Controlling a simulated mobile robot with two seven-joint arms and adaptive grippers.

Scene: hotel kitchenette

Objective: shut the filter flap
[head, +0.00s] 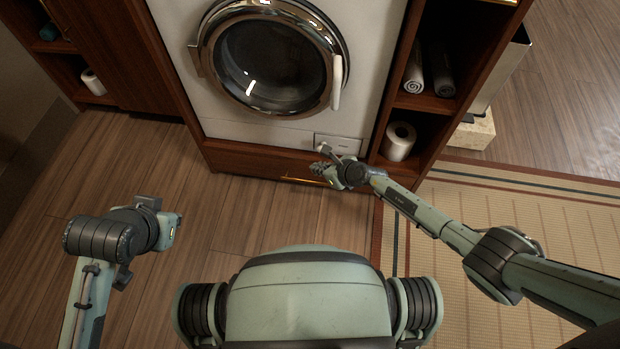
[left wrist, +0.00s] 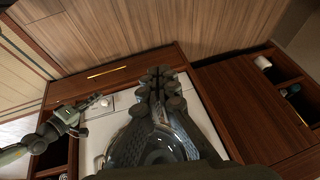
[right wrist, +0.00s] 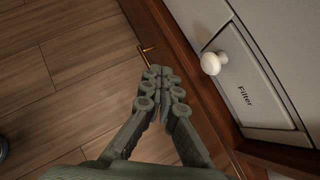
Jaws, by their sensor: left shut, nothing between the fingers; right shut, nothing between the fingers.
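The filter flap (head: 340,144) is a small pale panel low on the right of the washer front. In the right wrist view the flap (right wrist: 243,85), labelled "Filter", has a round white knob (right wrist: 210,63). It looks nearly flush, with dark lines along its edges; I cannot tell whether it is slightly ajar. My right gripper (head: 319,168) is shut and empty, just in front of and below the flap; in its wrist view (right wrist: 160,75) the fingertips are left of the knob, apart from it. My left gripper (left wrist: 161,78) is shut and empty, far left of the flap.
The washer's round door (head: 270,60) is above the flap. A wooden drawer front with a brass handle (head: 303,180) runs below. Open wooden floor lies in front; a mat (head: 520,215) covers the right.

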